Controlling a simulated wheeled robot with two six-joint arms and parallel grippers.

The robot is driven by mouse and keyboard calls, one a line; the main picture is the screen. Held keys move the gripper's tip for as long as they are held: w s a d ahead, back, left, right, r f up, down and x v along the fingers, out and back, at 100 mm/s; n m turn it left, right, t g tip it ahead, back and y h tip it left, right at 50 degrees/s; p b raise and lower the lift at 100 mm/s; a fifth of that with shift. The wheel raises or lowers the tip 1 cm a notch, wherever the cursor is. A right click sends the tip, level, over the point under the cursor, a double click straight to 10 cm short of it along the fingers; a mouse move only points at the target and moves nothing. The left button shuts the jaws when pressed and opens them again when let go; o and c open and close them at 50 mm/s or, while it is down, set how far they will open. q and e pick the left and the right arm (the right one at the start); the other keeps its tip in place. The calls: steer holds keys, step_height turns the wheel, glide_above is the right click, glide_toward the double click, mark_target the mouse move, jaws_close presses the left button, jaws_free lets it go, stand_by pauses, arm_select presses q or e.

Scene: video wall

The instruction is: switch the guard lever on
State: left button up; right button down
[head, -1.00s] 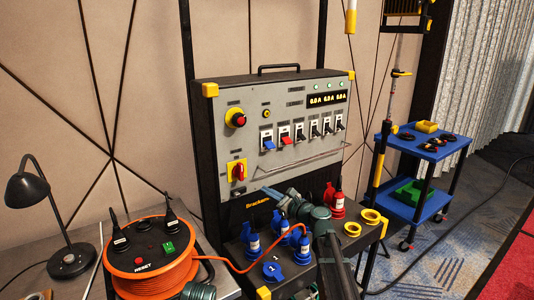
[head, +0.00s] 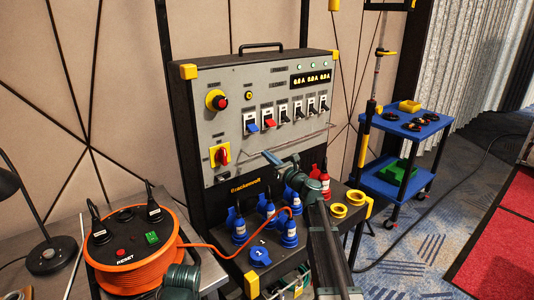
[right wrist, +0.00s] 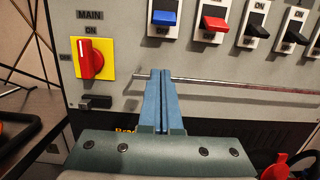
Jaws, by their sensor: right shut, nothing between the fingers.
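A row of small levers on white plates sits on the grey panel (head: 225,140). It has a blue lever (head: 252,127), a red lever (head: 270,123) and several black levers (head: 298,114). I cannot read which one is the guard lever. The blue lever (right wrist: 164,18) and red lever (right wrist: 214,24) also show in the right wrist view, with ON and OFF marks on the plates. My right gripper (head: 267,156) is shut and empty, in front of the panel below the blue lever, apart from the levers.
A metal rail (right wrist: 230,82) runs across the panel below the levers. A red main switch (head: 221,155) is to the left. Blue plugs (head: 240,230) stand on the ledge below. An orange cable reel (head: 135,260) is at left, a blue cart (head: 385,180) at right.

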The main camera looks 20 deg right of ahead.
mark_target(253, 128)
steer(key=p+x, duration=0.1)
steer(key=x, duration=0.7)
steer(key=r+p, duration=0.3)
steer(key=shift+s+d, duration=0.1)
steer(key=shift+s, duration=0.3)
steer(key=shift+s+d+r+p, duration=0.1)
steer(key=shift+s+r+p, duration=0.1)
steer(key=shift+r+p, duration=0.15)
